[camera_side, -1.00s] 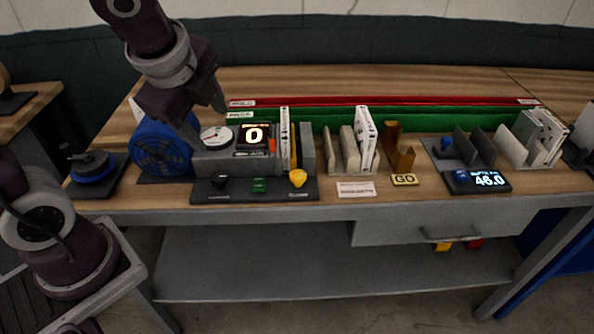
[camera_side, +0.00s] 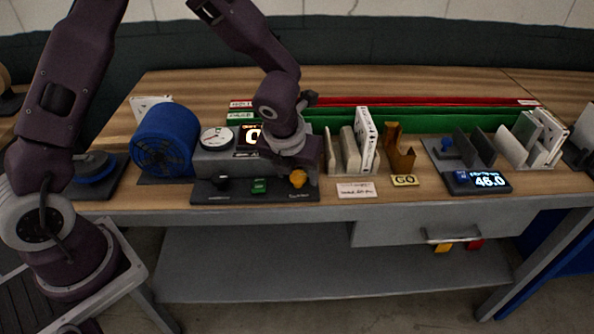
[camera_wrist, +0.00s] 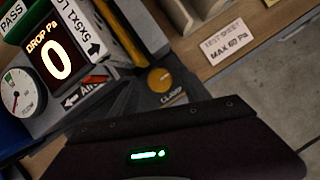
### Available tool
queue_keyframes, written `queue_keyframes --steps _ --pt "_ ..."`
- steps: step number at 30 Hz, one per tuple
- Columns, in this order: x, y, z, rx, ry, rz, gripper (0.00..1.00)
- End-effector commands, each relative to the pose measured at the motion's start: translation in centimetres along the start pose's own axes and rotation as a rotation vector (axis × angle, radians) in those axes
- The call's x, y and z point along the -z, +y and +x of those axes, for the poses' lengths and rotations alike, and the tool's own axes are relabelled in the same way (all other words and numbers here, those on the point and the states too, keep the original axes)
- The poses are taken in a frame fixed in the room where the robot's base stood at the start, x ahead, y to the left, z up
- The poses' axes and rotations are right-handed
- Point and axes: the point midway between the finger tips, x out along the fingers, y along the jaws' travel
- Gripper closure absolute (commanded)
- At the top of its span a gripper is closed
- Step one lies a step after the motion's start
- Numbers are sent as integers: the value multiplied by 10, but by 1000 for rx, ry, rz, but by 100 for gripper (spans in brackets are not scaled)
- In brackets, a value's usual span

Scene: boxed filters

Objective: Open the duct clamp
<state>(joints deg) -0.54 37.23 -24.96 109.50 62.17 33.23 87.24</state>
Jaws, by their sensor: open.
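The yellow clamp knob (camera_side: 298,179) sits at the right end of the dark control strip (camera_side: 240,197). In the wrist view the knob (camera_wrist: 160,80) shows just beyond my gripper, above a "CLAMP" label. My gripper (camera_side: 302,166) is low over the right end of the test duct, close to the knob; I cannot tell whether it touches it. The jaws are open, with the fingertips mostly hidden. The grey duct housing (camera_side: 212,160) carries a round gauge (camera_side: 216,138) and a display (camera_side: 250,136) reading 0. My wrist covers the clamp slot and most of the filter there.
A blue fan (camera_side: 162,142) stands left of the housing. A black knob (camera_side: 221,183) and green button (camera_side: 259,186) share the strip. A rack with a boxed filter (camera_side: 366,140), a brown holder (camera_side: 399,150) and a scale reading 46.0 (camera_side: 487,180) stand right.

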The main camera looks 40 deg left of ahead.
Motion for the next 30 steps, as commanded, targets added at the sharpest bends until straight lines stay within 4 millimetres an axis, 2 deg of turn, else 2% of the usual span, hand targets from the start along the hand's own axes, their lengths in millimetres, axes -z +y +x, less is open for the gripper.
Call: queue_keyframes --steps 2,3,11,20,30 --pt "0 0 0 0 0 -1 45" --pt "0 0 0 0 0 -1 49" --pt "0 0 -1 0 0 -1 100" --pt "0 -1 -1 -11 1 -31 100" --pt "0 -3 -1 -98 0 -240 100"
